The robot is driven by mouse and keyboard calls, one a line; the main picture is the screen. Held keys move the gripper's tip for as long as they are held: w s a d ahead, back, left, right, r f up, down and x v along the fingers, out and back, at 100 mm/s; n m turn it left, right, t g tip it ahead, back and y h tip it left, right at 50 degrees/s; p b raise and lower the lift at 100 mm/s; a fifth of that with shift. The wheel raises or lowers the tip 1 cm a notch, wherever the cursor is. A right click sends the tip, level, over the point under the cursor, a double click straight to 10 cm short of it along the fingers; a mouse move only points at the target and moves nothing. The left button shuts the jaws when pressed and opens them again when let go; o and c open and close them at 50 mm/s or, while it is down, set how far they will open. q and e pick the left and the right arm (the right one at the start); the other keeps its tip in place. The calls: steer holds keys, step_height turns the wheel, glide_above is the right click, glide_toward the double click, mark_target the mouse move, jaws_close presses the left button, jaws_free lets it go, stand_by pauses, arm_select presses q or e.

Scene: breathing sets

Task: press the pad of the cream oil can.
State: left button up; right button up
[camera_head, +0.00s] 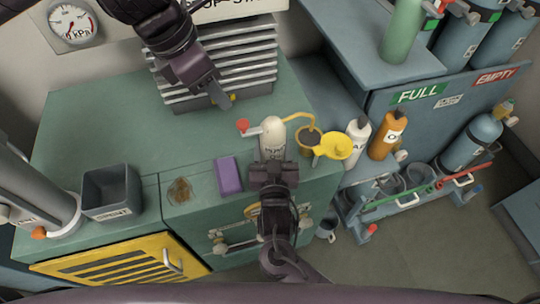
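The cream oil can (272,138) stands upright near the front edge of the green cabinet top. A red pad (242,125) sticks out on its left side, and a yellow spout (298,117) arches to the right. My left gripper (221,99) comes in from the upper left and hangs up and left of the red pad, apart from it. Its fingers look shut and empty. My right gripper (274,169) comes up from below and is at the near side of the can, covering its lower part. Its fingertips are hidden, so its grip is unclear.
Right of the can are a dark cup, a yellow funnel (335,146), a white bottle (357,137) and an orange bottle (387,134). A purple block (228,176) and a grey bin (111,192) lie left. A louvred grey unit (240,58) stands behind.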

arm_select(q)
steer(key=shift+n, duration=0.3)
steer(key=c, duration=0.5)
steer(key=shift+r+n, duration=0.15)
steer(key=shift+n, duration=0.25)
steer(key=shift+c, duration=1.1)
steer(key=shift+r+n, duration=0.15)
steer(key=shift+n, duration=0.75)
jaws_close()
steer(key=r+n, duration=0.1)
steer(key=n, duration=0.9)
steer(key=r+n, duration=0.2)
steer(key=n, duration=0.8)
steer(key=d+r+n, duration=0.1)
steer(key=r+n, duration=0.1)
steer(key=n, duration=0.8)
steer(key=shift+w+r+n+g+y, duration=0.1)
steer(key=shift+w+n+g+y, duration=0.2)
steer(key=shift+w+g+y, duration=0.1)
